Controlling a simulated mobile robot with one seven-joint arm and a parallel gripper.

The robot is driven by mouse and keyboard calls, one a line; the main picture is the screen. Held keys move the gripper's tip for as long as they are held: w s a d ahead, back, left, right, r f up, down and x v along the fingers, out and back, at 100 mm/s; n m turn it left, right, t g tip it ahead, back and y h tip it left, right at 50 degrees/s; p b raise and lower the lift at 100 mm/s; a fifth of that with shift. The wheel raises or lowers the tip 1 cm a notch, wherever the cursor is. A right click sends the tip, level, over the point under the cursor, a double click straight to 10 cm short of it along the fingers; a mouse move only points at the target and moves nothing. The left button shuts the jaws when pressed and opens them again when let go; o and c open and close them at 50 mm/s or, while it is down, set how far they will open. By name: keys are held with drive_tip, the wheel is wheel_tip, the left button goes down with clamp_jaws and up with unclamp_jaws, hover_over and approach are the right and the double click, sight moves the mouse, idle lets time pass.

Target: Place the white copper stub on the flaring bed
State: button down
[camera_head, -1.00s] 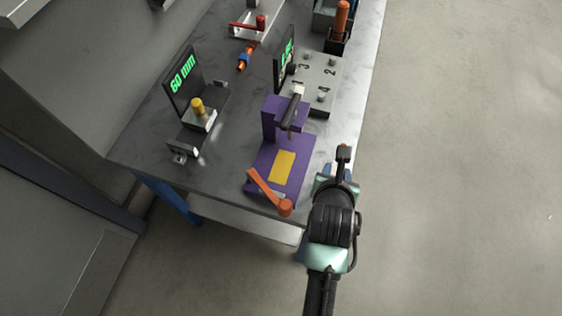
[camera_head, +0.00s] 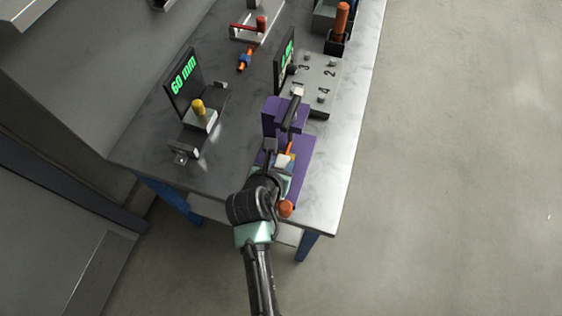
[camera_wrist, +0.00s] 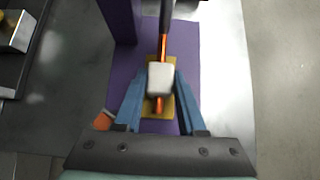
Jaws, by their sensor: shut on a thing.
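My gripper (camera_wrist: 160,92) is shut on the white copper stub (camera_wrist: 160,78), a copper rod with a white block around its middle. The blue fingers flank the white block in the wrist view. The stub also shows in the head view (camera_head: 284,160), partly hidden by my gripper. The yellow flaring bed (camera_wrist: 171,110) on the purple base (camera_wrist: 188,60) lies under the stub, largely covered by it. The rod lies along the bed's length, with its far end at the dark bar of the purple press (camera_head: 288,116). I cannot tell whether the stub touches the bed.
An orange lever with a round knob (camera_head: 286,208) is at the front of the purple base. A gauge with a "60 mm" screen (camera_head: 184,82) and a yellow-topped block (camera_head: 198,114) stand left. A numbered grey plate (camera_head: 325,70) is behind. The right table strip is clear.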

drive_tip(key=c, duration=0.5)
unclamp_jaws()
drive_tip(key=shift+f, duration=0.1)
